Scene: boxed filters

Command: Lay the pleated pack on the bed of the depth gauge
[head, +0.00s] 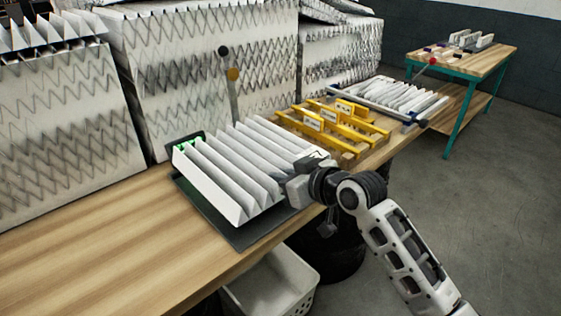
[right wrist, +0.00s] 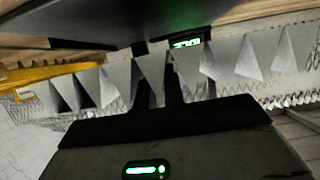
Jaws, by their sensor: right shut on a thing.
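The white pleated pack (head: 232,168) is over the dark flat bed (head: 262,231) of the depth gauge, its pleats pointing up. I cannot tell whether it touches the bed. The gauge has a lit green display (head: 182,146) at the back left corner, which also shows in the right wrist view (right wrist: 187,44). My right gripper (head: 294,187) is shut on the pack's right end. In the right wrist view the dark fingers (right wrist: 161,92) meet the row of pleats (right wrist: 205,64). My left gripper is not in view.
Yellow racks (head: 350,127) and a framed pleated piece (head: 395,96) lie to the right. Large zigzag-sided filter blocks (head: 65,130) line the back. The bench (head: 90,225) is clear at left. A white bin (head: 270,288) stands below.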

